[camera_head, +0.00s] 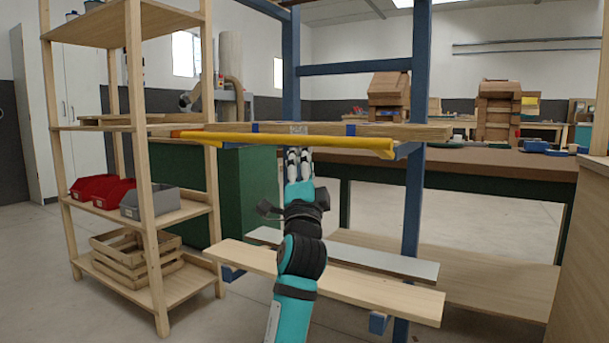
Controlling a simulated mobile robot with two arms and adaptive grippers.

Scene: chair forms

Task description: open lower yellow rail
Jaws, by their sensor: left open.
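One long yellow rail (330,142) runs level along the front of a wooden board (390,131) on the blue frame. No second yellow rail shows, so I cannot tell an upper from a lower one. My left gripper (298,155) is open, its fingers pointing up and away just below the middle of the rail. The fingertips look close to the rail's underside; I cannot tell whether they touch it. Nothing shows between the fingers. My right gripper is not in view.
Blue posts (416,80) stand behind the rail. A lower plank (385,294) and a grey board (395,262) lie beneath. A wooden shelf (145,210) with red bins (97,190) and a crate (125,257) stands left. A workbench (490,160) is behind right.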

